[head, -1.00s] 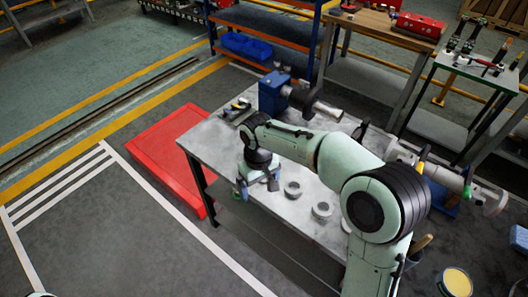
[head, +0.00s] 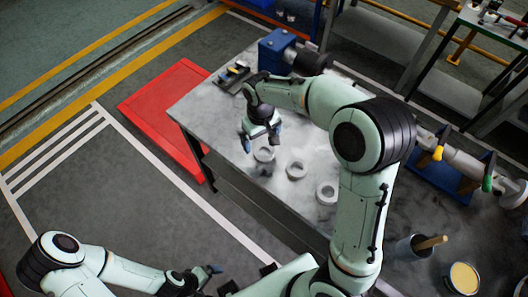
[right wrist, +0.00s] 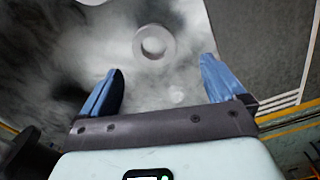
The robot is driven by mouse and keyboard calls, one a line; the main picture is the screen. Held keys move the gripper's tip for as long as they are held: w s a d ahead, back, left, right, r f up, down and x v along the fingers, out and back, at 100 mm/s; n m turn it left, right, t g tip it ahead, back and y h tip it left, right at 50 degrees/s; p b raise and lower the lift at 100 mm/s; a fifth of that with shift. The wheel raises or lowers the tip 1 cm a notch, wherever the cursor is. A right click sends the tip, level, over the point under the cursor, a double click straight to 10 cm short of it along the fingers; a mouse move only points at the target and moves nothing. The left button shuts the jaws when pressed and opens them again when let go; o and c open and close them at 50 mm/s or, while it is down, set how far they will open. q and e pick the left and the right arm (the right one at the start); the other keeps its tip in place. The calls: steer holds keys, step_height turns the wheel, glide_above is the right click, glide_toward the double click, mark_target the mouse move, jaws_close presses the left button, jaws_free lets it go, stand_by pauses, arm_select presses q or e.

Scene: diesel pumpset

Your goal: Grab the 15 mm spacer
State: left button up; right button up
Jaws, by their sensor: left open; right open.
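Three grey ring-shaped spacers lie flat on the metal table in the head view: a left one (head: 264,155), a middle one (head: 296,170) and a right one (head: 327,193). I cannot tell which is the 15 mm one. My right gripper (head: 261,140) is open, pointing down over the table beside the left ring. In the right wrist view one ring (right wrist: 154,42) lies beyond the open blue fingers (right wrist: 160,85), roughly in line with the gap, with nothing between them. My left gripper (head: 208,276) is open and empty, low in the head view, away from the table.
The table (head: 215,115) has a blue vise-like unit (head: 277,50) at its far end and a shaft assembly (head: 455,160) along its right side. A grey pot with a wooden handle (head: 415,247) and a yellow tin (head: 460,278) stand lower right. A red mat (head: 165,110) lies on the floor.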

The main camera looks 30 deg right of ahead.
mark_target(264, 154)
steer(key=shift+f, duration=0.9)
steer(key=f, duration=0.2)
steer(key=d+f, duration=0.1)
steer(key=f, duration=0.1)
steer(key=shift+s, duration=0.1)
steer(key=shift+f, duration=0.65)
steer(key=c, duration=1.2)
